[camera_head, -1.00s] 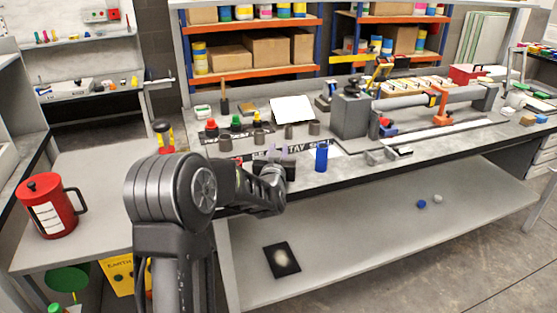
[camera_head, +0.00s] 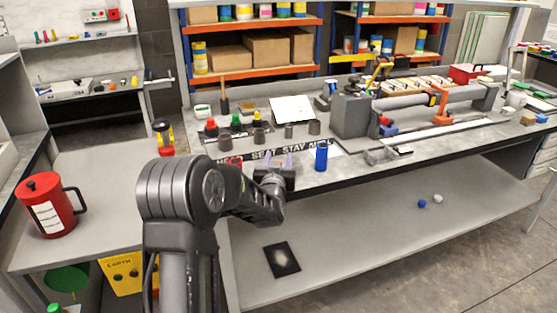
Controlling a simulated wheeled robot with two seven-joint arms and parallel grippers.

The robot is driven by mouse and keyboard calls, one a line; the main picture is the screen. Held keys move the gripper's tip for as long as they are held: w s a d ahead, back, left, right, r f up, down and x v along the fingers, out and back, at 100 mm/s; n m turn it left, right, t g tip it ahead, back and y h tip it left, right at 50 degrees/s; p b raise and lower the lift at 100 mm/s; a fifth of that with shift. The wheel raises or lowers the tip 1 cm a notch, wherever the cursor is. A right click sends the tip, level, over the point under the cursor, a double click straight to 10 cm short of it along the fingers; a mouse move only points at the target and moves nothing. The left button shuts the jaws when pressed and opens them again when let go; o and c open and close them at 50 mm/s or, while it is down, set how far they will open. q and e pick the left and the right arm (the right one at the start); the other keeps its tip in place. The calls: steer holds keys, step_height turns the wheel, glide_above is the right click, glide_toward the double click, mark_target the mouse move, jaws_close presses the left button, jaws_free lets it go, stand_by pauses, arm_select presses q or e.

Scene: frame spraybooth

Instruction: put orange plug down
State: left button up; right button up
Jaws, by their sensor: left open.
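My left gripper (camera_head: 281,164) is at the front of the workbench (camera_head: 345,172), by the strip of printed words. Its pale fingers point away from me and stand apart, with nothing seen between them. I cannot clearly make out the orange plug. Dark-based pieces with red (camera_head: 211,124), green (camera_head: 235,120) and yellow-orange (camera_head: 257,116) tops stand in a row behind the strip. A red item (camera_head: 232,160) lies left of my gripper, partly hidden by my arm. My right gripper is not in view.
A blue cylinder (camera_head: 321,156) stands close to the right of my gripper. Several dark grey cups, one of them here (camera_head: 314,127), stand behind it. A grey fixture with a long roller (camera_head: 420,100) fills the bench's right. A red jug (camera_head: 45,207) stands on the left table.

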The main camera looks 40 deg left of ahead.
arm_select(q)
steer(key=shift+r, duration=0.2)
steer(key=shift+s+d+f, duration=0.1)
steer(key=shift+s+d, duration=0.1)
steer(key=shift+s, duration=0.15)
steer(key=v, duration=1.1)
steer(key=shift+s+b, duration=0.1)
steer(key=shift+b, duration=0.25)
